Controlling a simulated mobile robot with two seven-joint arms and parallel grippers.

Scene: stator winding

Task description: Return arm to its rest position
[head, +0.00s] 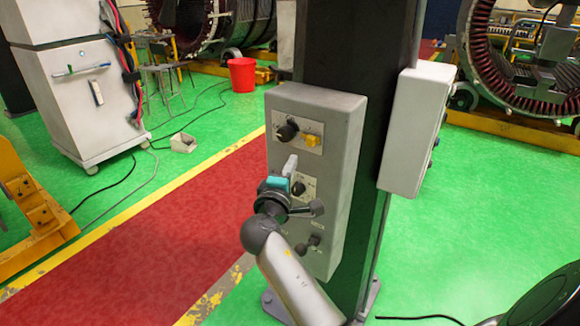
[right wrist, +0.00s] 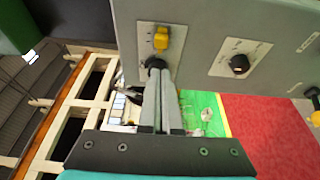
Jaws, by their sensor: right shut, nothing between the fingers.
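My right gripper (head: 290,166) is in front of the grey control box (head: 346,125) on the dark column. It is shut and empty, with its fingers pointing up along the panel. In the right wrist view the closed fingers (right wrist: 160,76) are close to a black knob (right wrist: 154,64) below a yellow switch (right wrist: 161,38); I cannot tell whether they touch it. The head view shows the same yellow switch (head: 312,141) and black knob (head: 287,131) above the fingertips. The middle knob (head: 298,188) is partly behind the gripper. My left gripper is out of view.
The dark column (head: 345,45) stands on the green floor (head: 470,210). A second pale box (head: 415,130) is on its right side. A red bucket (head: 242,75), a white cabinet (head: 75,85) and a yellow frame (head: 30,215) stand farther off. The red walkway (head: 150,250) is clear.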

